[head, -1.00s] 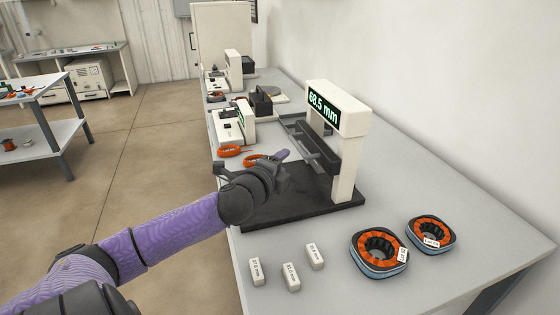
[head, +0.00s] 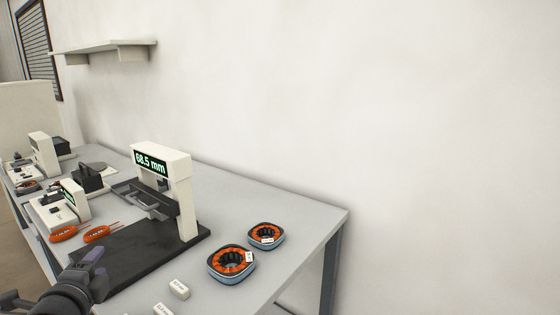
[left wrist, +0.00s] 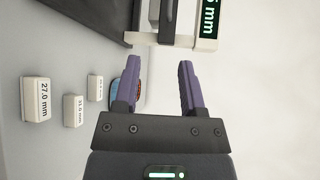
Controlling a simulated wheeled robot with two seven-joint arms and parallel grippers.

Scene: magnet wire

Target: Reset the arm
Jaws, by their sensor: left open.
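My left gripper (left wrist: 158,85) is open, and nothing shows between its purple fingers in the left wrist view. In the head view the left gripper (head: 92,262) is at the lower left, over or beside the dark base plate (head: 140,262) of the measuring device (head: 180,190). That device's display reads 68.5 mm. My right gripper is in no view.
Two orange-wound stators (head: 231,264) and (head: 265,237) sit on the grey table (head: 300,235). White labelled blocks (head: 179,289) lie near the front, and one in the left wrist view (left wrist: 35,99) reads 27.0 mm.

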